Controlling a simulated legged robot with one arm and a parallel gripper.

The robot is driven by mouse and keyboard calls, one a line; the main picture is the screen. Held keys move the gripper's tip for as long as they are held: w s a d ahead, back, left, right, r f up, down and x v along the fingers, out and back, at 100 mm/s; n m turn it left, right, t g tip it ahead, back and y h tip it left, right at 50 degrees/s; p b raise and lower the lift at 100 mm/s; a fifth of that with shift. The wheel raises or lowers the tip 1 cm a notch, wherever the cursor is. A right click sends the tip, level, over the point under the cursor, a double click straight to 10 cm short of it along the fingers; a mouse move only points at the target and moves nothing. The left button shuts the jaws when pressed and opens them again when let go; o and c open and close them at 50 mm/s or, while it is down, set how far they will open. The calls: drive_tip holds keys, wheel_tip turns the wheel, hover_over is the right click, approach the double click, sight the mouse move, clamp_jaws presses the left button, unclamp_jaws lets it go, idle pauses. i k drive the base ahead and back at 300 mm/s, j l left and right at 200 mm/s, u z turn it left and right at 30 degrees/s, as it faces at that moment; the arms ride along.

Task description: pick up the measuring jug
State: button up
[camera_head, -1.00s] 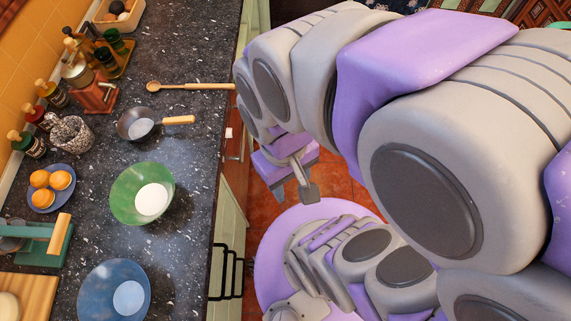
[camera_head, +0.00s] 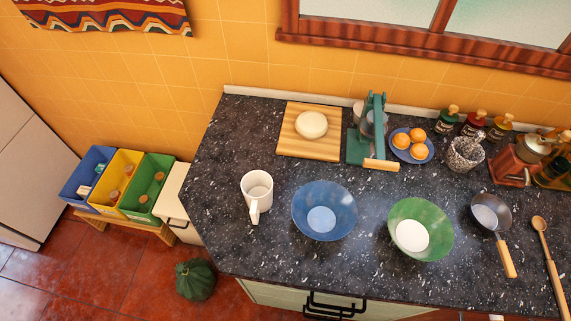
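The measuring jug (camera_head: 257,191) looks like a white mug-shaped vessel with its handle toward the front. It stands upright near the left end of the dark speckled counter (camera_head: 235,150), left of the blue bowl. Nothing touches it. My gripper and arm are outside the present head view, so I cannot see their distance from the jug.
Right of the jug are a blue bowl (camera_head: 338,212), a green bowl (camera_head: 433,225) and a small pan (camera_head: 488,213). Behind are a wooden board (camera_head: 292,145), a green press (camera_head: 355,148) and a plate of oranges (camera_head: 423,152). A dark green pumpkin (camera_head: 196,279) sits on the floor.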

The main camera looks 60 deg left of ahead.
sight(257, 187)
drive_tip(key=u, duration=2.7)
drive_tip(key=z, duration=1.65)
drive_tip(key=u, duration=1.1)
drive_tip(key=j+z, duration=0.2)
drive_tip(key=j, duration=0.85)
drive_tip(key=j+z, duration=0.25)
drive_tip(key=j, duration=0.8)
